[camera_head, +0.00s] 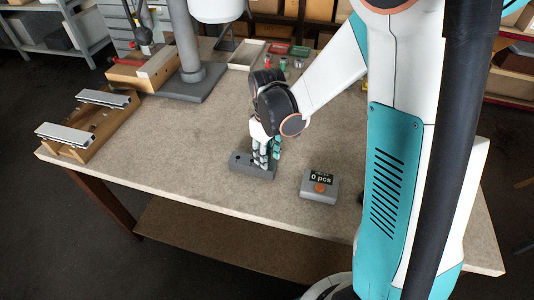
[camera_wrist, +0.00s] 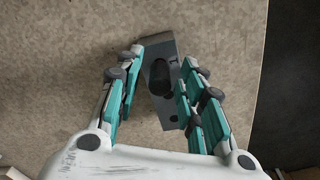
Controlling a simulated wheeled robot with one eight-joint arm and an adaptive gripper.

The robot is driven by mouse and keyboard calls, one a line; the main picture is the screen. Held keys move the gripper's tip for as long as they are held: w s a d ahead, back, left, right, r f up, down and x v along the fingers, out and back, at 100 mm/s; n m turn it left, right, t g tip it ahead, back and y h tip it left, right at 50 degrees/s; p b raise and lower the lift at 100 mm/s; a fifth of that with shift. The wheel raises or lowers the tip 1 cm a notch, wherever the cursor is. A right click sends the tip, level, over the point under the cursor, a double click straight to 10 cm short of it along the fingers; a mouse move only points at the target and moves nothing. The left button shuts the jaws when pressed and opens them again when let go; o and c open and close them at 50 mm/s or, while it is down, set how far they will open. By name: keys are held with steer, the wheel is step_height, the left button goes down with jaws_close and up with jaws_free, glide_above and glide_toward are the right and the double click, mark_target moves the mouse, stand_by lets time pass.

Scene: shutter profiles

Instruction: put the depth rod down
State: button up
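My gripper (camera_head: 266,163) points down over a small dark grey block (camera_head: 241,167) on the bench. In the wrist view, my gripper (camera_wrist: 161,62) has its teal fingers spread, with a clear gap between them. The grey block (camera_wrist: 157,52) shows below and between the fingers. A dark rounded shape lies in the middle of the block's top; I cannot tell whether it is the depth rod's end or a recess. No depth rod shows clearly in either view. The fingers hide part of the block in the head view.
A grey counter box (camera_head: 320,187) reading "0 pcs" stands right of the block. A wooden fixture with metal profiles (camera_head: 76,135) is at the left edge. A pillar base (camera_head: 192,84) and a pale tray (camera_head: 246,55) stand further back. The bench (camera_head: 165,150) left of the block is clear.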

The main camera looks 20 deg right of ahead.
step_height(320, 180, up, 12)
steer(key=p, duration=0.4)
steer(key=s+r+m+t, duration=0.5)
steer(key=s+r, duration=0.5)
steer(key=s, duration=0.5)
steer(key=shift+t, duration=1.1)
